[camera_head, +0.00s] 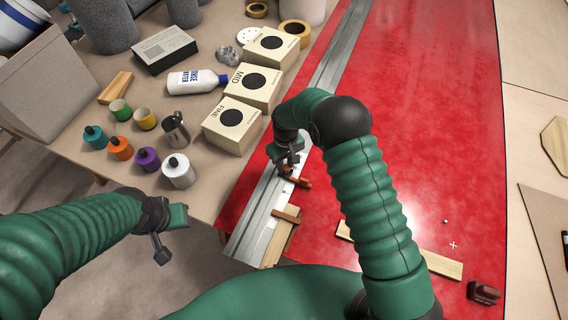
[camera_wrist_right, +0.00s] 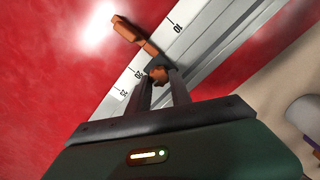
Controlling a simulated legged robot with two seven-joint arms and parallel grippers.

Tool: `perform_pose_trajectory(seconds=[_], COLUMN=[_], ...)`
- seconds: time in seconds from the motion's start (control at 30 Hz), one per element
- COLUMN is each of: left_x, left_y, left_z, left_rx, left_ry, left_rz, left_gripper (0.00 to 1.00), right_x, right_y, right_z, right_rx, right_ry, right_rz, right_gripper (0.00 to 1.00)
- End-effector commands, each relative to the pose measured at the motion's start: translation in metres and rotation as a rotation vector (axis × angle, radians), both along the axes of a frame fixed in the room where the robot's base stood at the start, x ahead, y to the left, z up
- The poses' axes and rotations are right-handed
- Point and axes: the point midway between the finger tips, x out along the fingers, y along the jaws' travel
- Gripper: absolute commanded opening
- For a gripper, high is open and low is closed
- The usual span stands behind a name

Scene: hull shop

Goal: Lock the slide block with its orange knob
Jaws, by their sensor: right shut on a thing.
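A silver metal rail (camera_head: 255,212) with printed scale marks runs along the left edge of the red panel; it also shows in the wrist view (camera_wrist_right: 205,60). An orange-brown piece (camera_head: 300,182) sits at the rail under my right gripper (camera_head: 291,164). In the wrist view the orange-brown piece (camera_wrist_right: 130,33) reaches from the red surface to the rail. My right gripper (camera_wrist_right: 160,80) is shut on the small orange knob (camera_wrist_right: 157,74) between its fingertips. The slide block is mostly hidden by the fingers. My left gripper (camera_head: 166,235) hangs away from the rail at the left; its finger gap is unclear.
A second brown piece (camera_head: 287,215) lies across the rail's near end. A wooden strip (camera_head: 440,264) lies on the red panel (camera_head: 440,120).

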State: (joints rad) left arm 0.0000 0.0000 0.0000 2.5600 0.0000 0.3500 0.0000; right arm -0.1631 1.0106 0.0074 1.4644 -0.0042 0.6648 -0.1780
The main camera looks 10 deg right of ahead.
Motion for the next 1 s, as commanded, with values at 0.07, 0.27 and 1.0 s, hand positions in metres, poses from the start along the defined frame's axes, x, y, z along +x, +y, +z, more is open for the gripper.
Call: perform_pose_trajectory(seconds=[0.07, 0.27, 1.0], left_x=[0.0, 0.0, 0.0], left_y=[0.0, 0.0, 0.0], left_z=[0.0, 0.0, -0.002], left_rx=[0.0, 0.0, 0.0], left_ry=[0.0, 0.0, 0.0], left_rz=[0.0, 0.0, 0.0], left_gripper=[0.33, 0.33, 0.33], right_x=[0.005, 0.004, 0.001], right_y=[-0.007, -0.008, -0.002], right_z=[0.002, 0.001, 0.031], right_rx=[-0.009, -0.009, -0.004], right_ry=[-0.012, -0.011, -0.007], right_rz=[-0.008, -0.008, -0.005], right_gripper=[0.0, 0.0, 0.47])
